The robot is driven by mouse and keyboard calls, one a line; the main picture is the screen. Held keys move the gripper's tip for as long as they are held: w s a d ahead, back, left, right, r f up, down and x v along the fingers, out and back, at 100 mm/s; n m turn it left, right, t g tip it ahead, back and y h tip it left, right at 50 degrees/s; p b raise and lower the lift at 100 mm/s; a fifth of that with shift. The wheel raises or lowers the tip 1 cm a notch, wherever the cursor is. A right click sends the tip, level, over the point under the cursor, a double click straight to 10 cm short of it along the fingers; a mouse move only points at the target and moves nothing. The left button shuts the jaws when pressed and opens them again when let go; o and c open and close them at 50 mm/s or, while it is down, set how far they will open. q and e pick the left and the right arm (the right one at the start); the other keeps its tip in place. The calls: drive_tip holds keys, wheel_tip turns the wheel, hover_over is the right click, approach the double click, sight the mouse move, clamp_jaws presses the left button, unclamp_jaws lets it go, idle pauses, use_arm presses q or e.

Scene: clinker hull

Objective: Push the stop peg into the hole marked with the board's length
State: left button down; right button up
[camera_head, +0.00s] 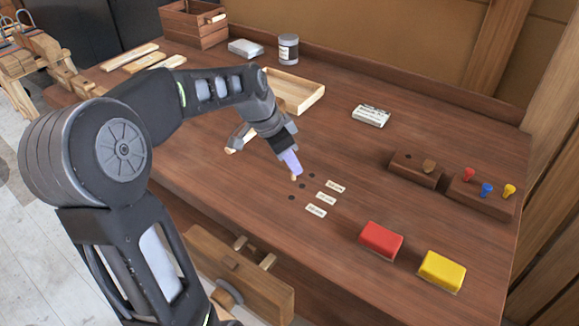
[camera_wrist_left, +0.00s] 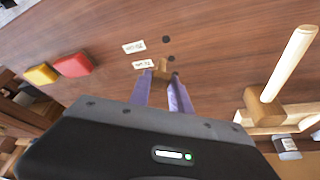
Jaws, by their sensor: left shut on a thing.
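My left gripper (camera_head: 291,163) is over the bench, its lilac fingers shut on the small wooden stop peg (camera_head: 294,177). The peg also shows between the fingertips in the left wrist view (camera_wrist_left: 161,69). Its lower end is close to the bench beside the holes; I cannot tell whether it touches. Three dark holes run in a row, the far hole (camera_head: 311,175), the middle hole (camera_head: 302,186) and the near hole (camera_head: 291,198). Each has a pale label beside it, the far label (camera_head: 336,186), middle label (camera_head: 326,198) and near label (camera_head: 316,211); their lettering is too small to read surely.
A mallet (camera_wrist_left: 270,100) lies close to the gripper. A shallow wooden tray (camera_head: 312,98) stands behind. Red (camera_head: 381,240) and yellow (camera_head: 442,270) blocks sit front right, a rack of coloured pegs (camera_head: 480,197) right. Boards (camera_head: 130,57) lie far left.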

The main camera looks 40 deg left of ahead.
use_arm(q)
drive_tip(key=shift+s+a, duration=0.1)
drive_tip(key=shift+s, duration=0.05)
drive_tip(key=shift+f+b, duration=1.95)
drive_tip(key=shift+f, duration=0.95)
drive_tip(key=shift+f, duration=0.1)
drive_tip(key=shift+f+b, duration=0.35)
drive_tip(key=shift+b, duration=0.25)
drive_tip(key=shift+f+b, duration=0.65)
drive_tip(key=shift+f, duration=0.1)
